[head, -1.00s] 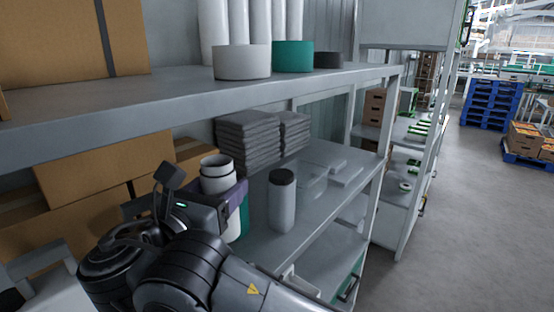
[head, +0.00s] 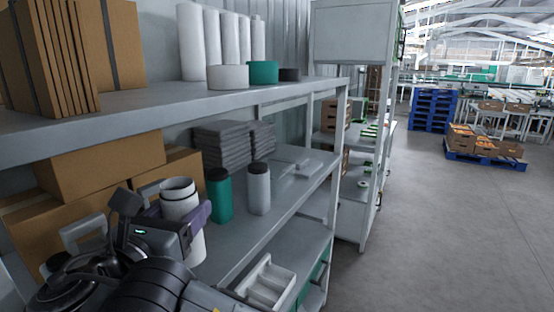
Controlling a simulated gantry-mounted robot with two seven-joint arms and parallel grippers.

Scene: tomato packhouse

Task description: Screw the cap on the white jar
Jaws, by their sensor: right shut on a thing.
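The white jar (head: 180,205) is at the lower left of the head view, upright, with a dark band near its pale top. My right gripper (head: 188,217) is shut around the jar's middle; a purple finger pad shows on its right side. White wall shows above and below the pad. The jar's base is hidden behind my right arm, so I cannot tell whether it touches the shelf. I cannot make out a separate cap or whether one is seated. My left gripper is not in view.
A green jar (head: 219,194) and a grey jar (head: 258,188), both dark-topped, stand just right on the shelf (head: 285,205). Folded grey stacks (head: 228,145) lie behind. Cardboard boxes (head: 100,162) crowd the left. The upper shelf (head: 180,101) hangs above. A white divided tray (head: 267,282) sits below.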

